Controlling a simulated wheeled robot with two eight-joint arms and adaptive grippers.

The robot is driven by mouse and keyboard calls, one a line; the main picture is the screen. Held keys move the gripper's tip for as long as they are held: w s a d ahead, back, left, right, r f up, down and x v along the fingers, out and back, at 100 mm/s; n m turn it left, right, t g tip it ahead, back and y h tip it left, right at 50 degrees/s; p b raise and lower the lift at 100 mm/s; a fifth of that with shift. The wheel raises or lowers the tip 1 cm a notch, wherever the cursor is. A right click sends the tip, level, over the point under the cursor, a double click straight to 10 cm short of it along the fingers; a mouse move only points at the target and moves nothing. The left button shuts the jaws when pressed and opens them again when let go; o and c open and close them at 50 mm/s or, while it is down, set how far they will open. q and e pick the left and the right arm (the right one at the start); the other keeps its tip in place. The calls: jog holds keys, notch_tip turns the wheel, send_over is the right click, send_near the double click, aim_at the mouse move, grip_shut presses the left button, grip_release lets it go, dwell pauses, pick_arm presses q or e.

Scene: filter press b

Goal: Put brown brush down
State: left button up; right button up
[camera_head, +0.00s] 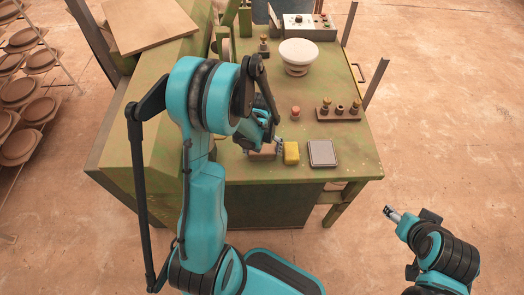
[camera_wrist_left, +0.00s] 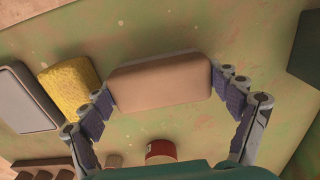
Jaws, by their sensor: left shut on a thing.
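The brown brush (camera_head: 262,153) is a tan block with rounded edges, near the front edge of the green table (camera_head: 345,165). My left gripper (camera_head: 265,148) reaches down over the table and is shut on it. In the left wrist view, the brush (camera_wrist_left: 160,80) sits between the two fingers, which touch its two ends. I cannot tell whether its underside rests on the table. My right gripper (camera_head: 391,214) is off the table's front right, away from the brush; its finger opening is too small to read.
A yellow sponge (camera_head: 291,153) lies just right of the brush, then a grey pad (camera_head: 322,153). Behind are a red-topped piece (camera_head: 295,113), a wooden holder (camera_head: 338,115) with several knobs, and a white bowl (camera_head: 299,52). The front right table corner is clear.

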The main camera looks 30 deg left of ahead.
pick_arm(q)
jog(key=shift+f, duration=0.2)
jog(key=o, duration=1.1)
